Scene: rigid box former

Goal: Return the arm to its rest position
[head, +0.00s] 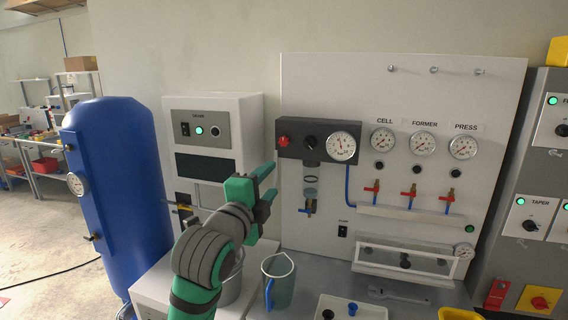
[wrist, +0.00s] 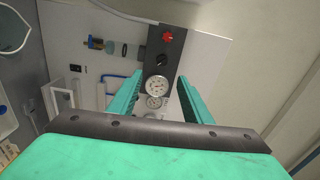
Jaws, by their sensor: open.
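My gripper (head: 268,182) is at the end of my green and grey arm, raised in front of the wall panel and left of the dark regulator block (head: 318,139). Its two green fingers stand apart with nothing between them. In the wrist view my gripper (wrist: 165,100) is also open, and the panel's gauges (wrist: 156,88) show beyond the gap between the fingers. No contact between the fingers and the panel is visible.
A blue tank (head: 118,165) stands at the left. A white dryer cabinet (head: 215,140) is behind my arm. A clear jug (head: 279,280) with a blue handle and a white tray (head: 350,308) stand on the bench below. A grey bucket (head: 231,288) is partly hidden by my arm.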

